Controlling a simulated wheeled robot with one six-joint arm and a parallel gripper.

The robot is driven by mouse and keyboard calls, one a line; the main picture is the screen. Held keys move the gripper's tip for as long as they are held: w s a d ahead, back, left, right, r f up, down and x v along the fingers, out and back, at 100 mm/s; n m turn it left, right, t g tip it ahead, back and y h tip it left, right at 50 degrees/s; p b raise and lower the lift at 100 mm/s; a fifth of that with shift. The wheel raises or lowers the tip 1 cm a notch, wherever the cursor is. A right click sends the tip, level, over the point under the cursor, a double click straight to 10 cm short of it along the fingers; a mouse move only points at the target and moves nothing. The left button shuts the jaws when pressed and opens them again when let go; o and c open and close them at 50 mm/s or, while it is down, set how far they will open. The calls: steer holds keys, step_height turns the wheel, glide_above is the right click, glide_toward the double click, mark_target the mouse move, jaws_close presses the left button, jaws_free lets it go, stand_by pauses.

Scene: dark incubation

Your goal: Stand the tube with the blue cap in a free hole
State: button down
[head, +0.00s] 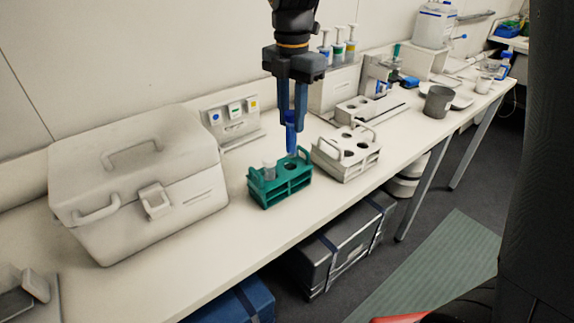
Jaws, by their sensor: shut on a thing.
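My gripper (294,118) points straight down over the green rack (280,193) on the bench. It is shut on the blue-capped tube (291,138), whose cap shows between the fingers. The tube looks upright, with its lower end just above or at the back right part of the green rack; I cannot tell whether it has entered a hole. A grey-capped tube (268,170) stands in the left part of the green rack. A dark hole shows near the rack's middle.
A white rack (346,158) with open holes and a handle stands close on the right. A large white case (140,180) stands at left. Pipettes (338,48) stand on a holder behind. A grey mug (438,101) is further right. The bench front is clear.

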mark_target(290, 150)
steer(key=shift+w+f, duration=0.25)
steer(key=shift+w, duration=0.05)
step_height(290, 150, down, 5)
steer(key=shift+a+f+p, duration=0.1)
steer(key=shift+a+p, duration=0.05)
steer(key=shift+p, duration=0.75)
steer(key=shift+f+p, duration=0.6)
steer(key=shift+f, duration=1.55)
steer(key=shift+f, duration=0.1)
steer(key=c, duration=1.4)
jaws_free()
